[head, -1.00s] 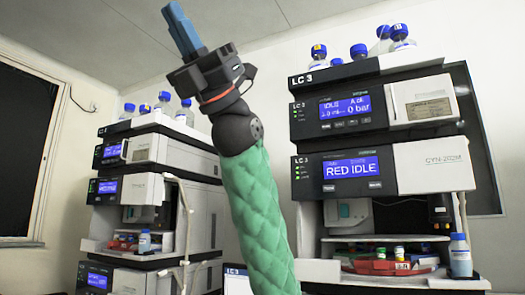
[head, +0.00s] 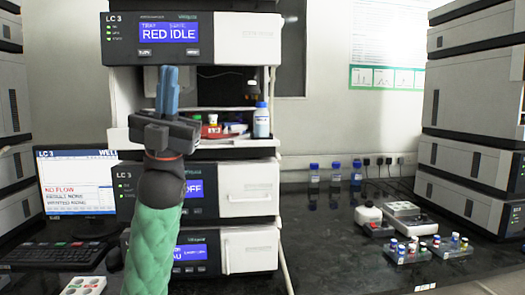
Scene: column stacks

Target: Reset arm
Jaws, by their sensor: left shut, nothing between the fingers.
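My left gripper (head: 167,90) stands upright in front of the middle LC 3 stack, its blue fingers pointing up and closed together with nothing between them. Its arm has a green quilted sleeve and comes up from the lower left. The fingers cover part of the open sample bay (head: 205,92) below the module with the "RED IDLE" screen (head: 168,32). I cannot tell how far the fingers are from the stack. My right gripper is not in view.
A blue-capped bottle (head: 261,121) stands at the bay's right. A monitor (head: 78,182) and keyboard (head: 55,252) are at left. Several bottles (head: 335,180), small devices (head: 405,217) and vial racks (head: 408,250) stand on the dark bench (head: 335,255). Another stack (head: 470,130) is at right.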

